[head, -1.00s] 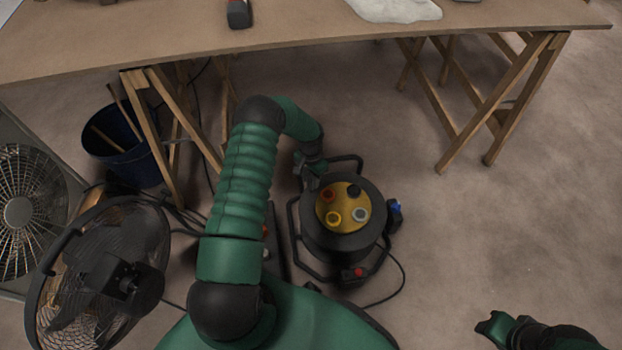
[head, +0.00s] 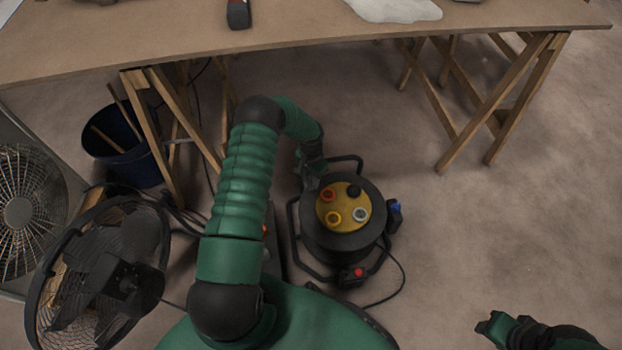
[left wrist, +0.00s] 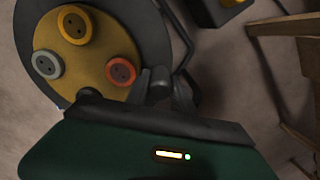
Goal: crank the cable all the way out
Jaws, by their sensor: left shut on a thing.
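The cable reel (head: 343,240) is a black drum in a tubular frame on the floor. Its yellow top plate (head: 343,206) carries several round sockets, also seen in the left wrist view (left wrist: 88,68). My left gripper (head: 313,172) reaches down to the drum's upper left edge. In the left wrist view its dark fingers (left wrist: 155,85) are shut at the drum's rim, beside the red socket. They hold what seems to be the crank handle, mostly hidden by the fingers. A black cable (head: 397,275) curves over the floor from the reel's right. My right gripper (head: 486,326) is low at the right, away from the reel.
A workbench (head: 290,38) on wooden trestles (head: 500,100) stands behind the reel. A black fan (head: 105,275), a box fan (head: 22,215) and a dark blue bucket (head: 125,165) crowd the left. The floor right of the reel is clear.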

